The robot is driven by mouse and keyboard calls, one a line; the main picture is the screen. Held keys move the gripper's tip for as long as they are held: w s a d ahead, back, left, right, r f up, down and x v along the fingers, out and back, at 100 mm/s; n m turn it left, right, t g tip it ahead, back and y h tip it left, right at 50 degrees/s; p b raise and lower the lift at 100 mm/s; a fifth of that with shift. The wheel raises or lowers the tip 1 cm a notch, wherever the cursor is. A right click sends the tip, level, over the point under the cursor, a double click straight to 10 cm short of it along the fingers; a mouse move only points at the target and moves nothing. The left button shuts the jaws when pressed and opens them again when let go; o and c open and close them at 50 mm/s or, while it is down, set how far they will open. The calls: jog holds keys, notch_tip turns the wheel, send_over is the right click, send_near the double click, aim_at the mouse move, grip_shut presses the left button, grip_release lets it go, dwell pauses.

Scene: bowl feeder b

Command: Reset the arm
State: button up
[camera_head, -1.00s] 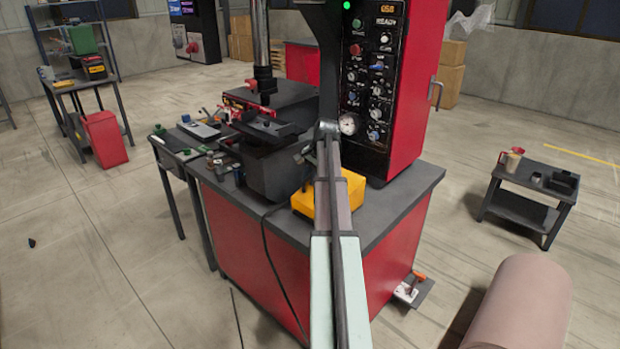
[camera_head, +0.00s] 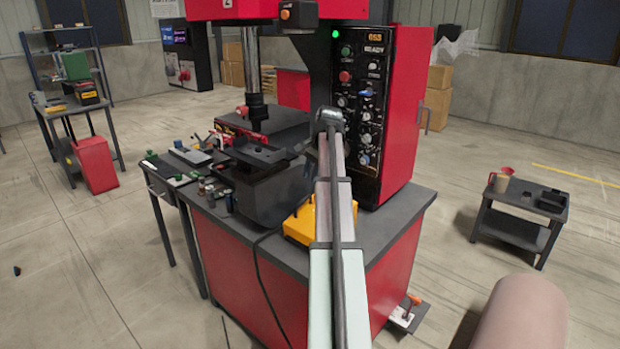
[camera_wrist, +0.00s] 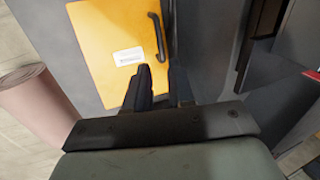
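My gripper (camera_wrist: 162,78) points at the yellow box in the wrist view. Its two dark fingers stand apart with a narrow gap and nothing between them, so it is open and empty. The yellow box (camera_head: 299,226) sits on the grey bench top (camera_head: 385,228), partly behind my arm. In the wrist view the yellow box (camera_wrist: 105,38) shows a white label and a dark handle, beyond the fingertips.
A red machine with a control panel (camera_head: 362,75) stands close behind my wrist. A low table (camera_head: 515,225) stands at right and a pinkish cylinder (camera_head: 515,320) at lower right. Open floor lies between.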

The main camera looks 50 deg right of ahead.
dwell(0.5)
jog(key=s+a+f+n+g+y, duration=0.2)
jog(key=a+f+n+g, duration=0.15)
jog(key=a+f, duration=1.7)
jog(key=s+a+f+n+g+y, duration=0.15)
jog(key=a+f+n, duration=0.25)
jog(key=a+f, duration=1.6)
jog(key=s+a+f+n+g+h, duration=0.1)
jog(key=s+a+f+n+g, duration=0.1)
jog(key=s+a+f, duration=0.5)
jog(key=s+a+f+n+g, duration=0.1)
jog(key=s+a+f+n, duration=0.15)
jog(key=s+f, duration=0.5)
jog(key=s+a+f+n+g+h, duration=0.1)
jog(key=s+a+f+n, duration=0.1)
jog(key=s, duration=0.6)
jog(key=s+a+f+n+g+h, duration=0.1)
jog(key=s+a+f+n, duration=0.2)
jog(key=s+a+f, duration=0.2)
jog(key=s+f, duration=0.1)
jog(key=s, duration=0.2)
jog(key=shift+s+h, duration=0.25)
jog(key=shift+h, duration=0.1)
